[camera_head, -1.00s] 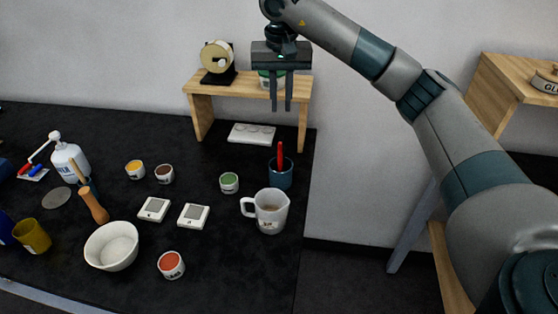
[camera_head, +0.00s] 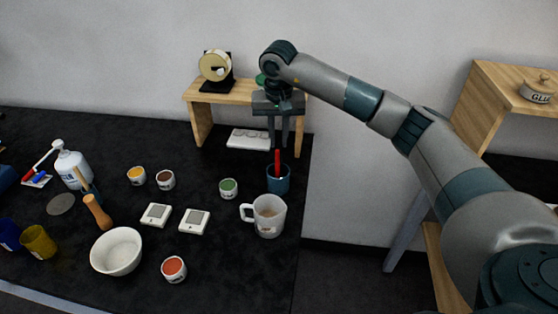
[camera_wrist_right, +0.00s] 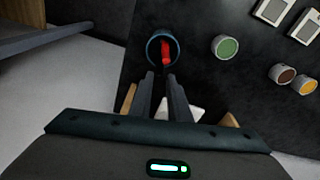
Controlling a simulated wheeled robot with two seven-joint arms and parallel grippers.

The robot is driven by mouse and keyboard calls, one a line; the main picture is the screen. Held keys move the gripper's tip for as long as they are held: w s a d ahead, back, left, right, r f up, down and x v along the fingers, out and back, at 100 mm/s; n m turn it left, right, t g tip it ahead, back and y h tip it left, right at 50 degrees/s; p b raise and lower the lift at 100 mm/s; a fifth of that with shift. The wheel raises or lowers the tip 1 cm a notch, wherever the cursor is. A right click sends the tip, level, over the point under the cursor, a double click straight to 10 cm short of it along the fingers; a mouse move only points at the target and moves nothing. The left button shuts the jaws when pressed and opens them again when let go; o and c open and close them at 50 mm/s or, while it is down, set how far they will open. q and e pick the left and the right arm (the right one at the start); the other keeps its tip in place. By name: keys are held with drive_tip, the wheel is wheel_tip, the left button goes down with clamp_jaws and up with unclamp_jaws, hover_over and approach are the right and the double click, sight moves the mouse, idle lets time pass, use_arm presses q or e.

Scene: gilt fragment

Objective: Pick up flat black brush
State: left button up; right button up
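A dark blue cup (camera_head: 278,184) stands near the right edge of the black table. A red-handled tool (camera_head: 277,163) sticks up out of it; the handle also shows in the right wrist view (camera_wrist_right: 166,51). I cannot tell whether this tool is the flat black brush, and no other brush is clearly visible. My right gripper (camera_head: 278,146) points down just above and behind the cup. Its fingers are apart, with nothing clearly held between them. In the right wrist view the fingertips (camera_wrist_right: 160,76) are close to the cup's rim (camera_wrist_right: 149,50). My left gripper is out of view.
A wooden stand (camera_head: 199,119) rises close behind and around the right gripper, with a white palette (camera_head: 249,139) below it.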

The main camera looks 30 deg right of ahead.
sight(279, 149)
drive_tip(key=shift+w+f+p, duration=0.1)
drive_tip(key=shift+f+p, duration=0.2)
drive_tip(key=shift+f, duration=0.95)
drive_tip(key=shift+f+p, duration=0.8)
drive_tip(key=shift+p, duration=0.15)
wheel_tip(279, 149, down, 3)
drive_tip(key=shift+d+r+p, duration=0.1)
drive_tip(key=shift+p, duration=0.7)
drive_tip(key=shift+f, duration=0.4)
drive_tip(key=shift+c, duration=0.2)
clamp_jaws()
